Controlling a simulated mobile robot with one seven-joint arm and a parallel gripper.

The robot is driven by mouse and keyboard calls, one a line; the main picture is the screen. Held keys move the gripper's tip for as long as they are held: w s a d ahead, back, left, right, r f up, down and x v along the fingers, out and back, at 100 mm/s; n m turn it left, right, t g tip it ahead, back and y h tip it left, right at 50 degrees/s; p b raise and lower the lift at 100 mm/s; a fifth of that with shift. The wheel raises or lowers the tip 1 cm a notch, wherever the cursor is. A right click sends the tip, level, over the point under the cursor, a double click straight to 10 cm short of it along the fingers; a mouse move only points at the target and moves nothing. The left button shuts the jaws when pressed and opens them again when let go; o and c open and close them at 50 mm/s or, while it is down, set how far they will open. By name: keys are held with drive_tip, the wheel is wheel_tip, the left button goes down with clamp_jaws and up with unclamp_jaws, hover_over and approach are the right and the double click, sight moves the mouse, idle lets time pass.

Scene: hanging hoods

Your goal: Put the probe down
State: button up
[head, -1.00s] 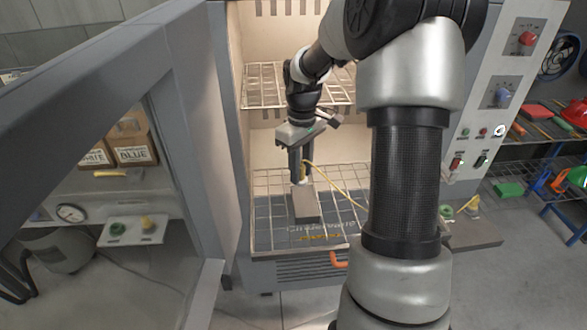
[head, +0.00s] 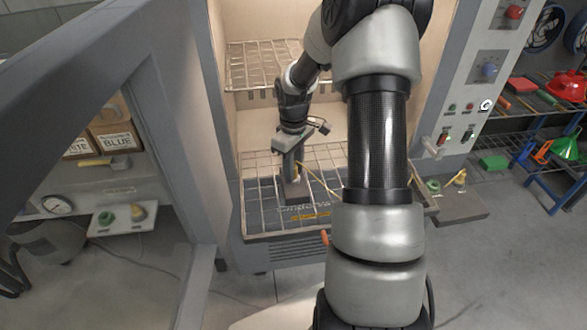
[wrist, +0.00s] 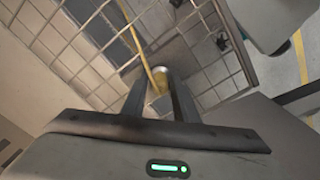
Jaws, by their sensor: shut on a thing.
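The probe (wrist: 160,82) is a short, pale and yellow cylinder with a yellow cable (wrist: 140,45). It sits between the two fingers of my gripper (wrist: 158,88) in the wrist view. In the head view my gripper (head: 291,176) points down inside the open cabinet, shut on the probe. The probe is mostly hidden there by the fingers, and its cable (head: 320,183) trails right. I cannot tell whether the probe touches the block.
An upper wire shelf (head: 250,66) hangs above and behind my gripper. The open cabinet door (head: 185,130) stands at the left, and a control panel (head: 487,80) is on the right. The left part of the lower rack is clear.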

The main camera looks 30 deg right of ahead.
drive_tip(key=o, duration=0.7)
drive_tip(key=shift+f, duration=0.15)
drive_tip(key=shift+c, duration=0.2)
drive_tip(key=o, duration=0.4)
drive_tip(key=shift+o, duration=0.2)
wheel_tip(320, 180, up, 12)
drive_tip(key=shift+r+p, duration=0.25)
drive_tip(key=shift+p, duration=0.15)
